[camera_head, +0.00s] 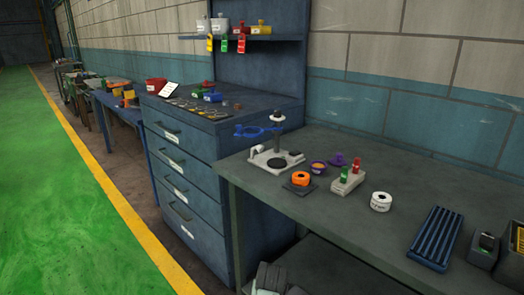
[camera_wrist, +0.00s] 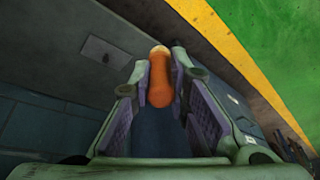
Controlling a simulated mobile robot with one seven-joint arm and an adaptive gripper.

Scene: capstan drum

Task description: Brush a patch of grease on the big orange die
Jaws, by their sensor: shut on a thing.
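The big orange die (camera_head: 301,178) is an orange ring with a dark hole. It sits on a dark square plate on the grey bench in the head view. My gripper (camera_wrist: 161,62) shows in the wrist view, shut on an orange, rounded piece with a pale tip (camera_wrist: 160,88), which looks like the brush's handle. The brush's bristles are not visible. A dark grey part of my arm shows low in the head view, below the bench top's front edge. A small purple pot with an orange inside (camera_head: 318,167) stands just behind the die. I cannot tell whether it holds grease.
A white stand with a blue ring arm (camera_head: 270,158) is left of the die. A block with red and green handles (camera_head: 348,180) and a white labelled ring (camera_head: 381,201) are right. A blue ribbed tray (camera_head: 435,237) lies further right. The bench front (camera_head: 310,222) is clear.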

